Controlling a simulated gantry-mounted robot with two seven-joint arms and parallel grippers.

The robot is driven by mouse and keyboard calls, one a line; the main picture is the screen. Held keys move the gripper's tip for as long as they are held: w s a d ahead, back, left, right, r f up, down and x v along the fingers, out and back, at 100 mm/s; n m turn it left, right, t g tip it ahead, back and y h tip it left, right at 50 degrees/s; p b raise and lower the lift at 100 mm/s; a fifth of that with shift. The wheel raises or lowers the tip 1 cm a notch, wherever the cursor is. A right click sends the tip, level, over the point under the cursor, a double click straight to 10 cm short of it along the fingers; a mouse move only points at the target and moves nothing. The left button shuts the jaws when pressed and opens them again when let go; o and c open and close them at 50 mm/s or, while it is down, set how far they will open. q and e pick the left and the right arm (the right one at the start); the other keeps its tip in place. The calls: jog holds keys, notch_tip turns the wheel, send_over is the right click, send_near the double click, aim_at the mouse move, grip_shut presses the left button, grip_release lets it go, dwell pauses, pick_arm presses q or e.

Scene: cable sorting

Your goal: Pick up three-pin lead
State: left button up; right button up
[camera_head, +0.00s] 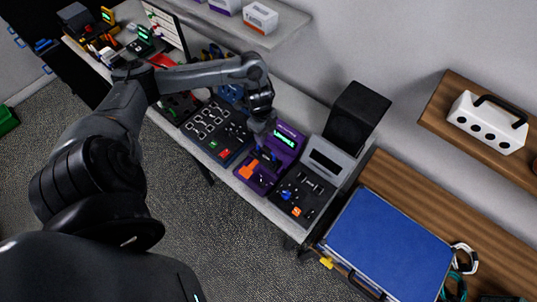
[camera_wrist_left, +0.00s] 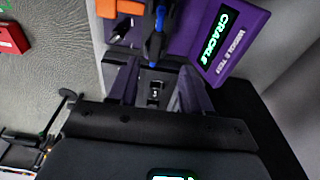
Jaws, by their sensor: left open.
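My left gripper (camera_head: 266,140) is low over the purple tester (camera_head: 284,142), whose green screen reads "CRACKLE" in the left wrist view (camera_wrist_left: 222,35). There its two fingers (camera_wrist_left: 158,75) are open, with a gap between them. A small silver connector end (camera_wrist_left: 154,93) shows in that gap, and I cannot tell if a finger touches it. A blue and black part (camera_wrist_left: 156,38) stands just beyond it. A dark plug with a pale tip (camera_wrist_left: 121,29) lies beside an orange block (camera_wrist_left: 121,8). I cannot tell which piece is the three-pin lead. My right gripper is out of view.
A black panel with several sockets (camera_head: 216,130) is left of the tester, and a grey-topped unit (camera_head: 327,160) is right of it. A black box (camera_head: 356,117) stands behind. A shelf (camera_head: 290,28) hangs above.

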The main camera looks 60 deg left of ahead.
aim_at(265, 148)
pick_arm(q)
jog(key=f, duration=0.3)
jog(key=shift+d+f, duration=0.2)
jog(key=shift+f, duration=0.05)
jog(key=f, duration=0.3)
jog(key=f+p, duration=0.1)
jog(key=shift+s+d+f, duration=0.2)
jog(key=shift+s+d, duration=0.05)
jog(key=shift+w+f, duration=0.1)
jog(key=shift+f, duration=0.35)
jog(key=shift+c, duration=0.3)
grip_shut()
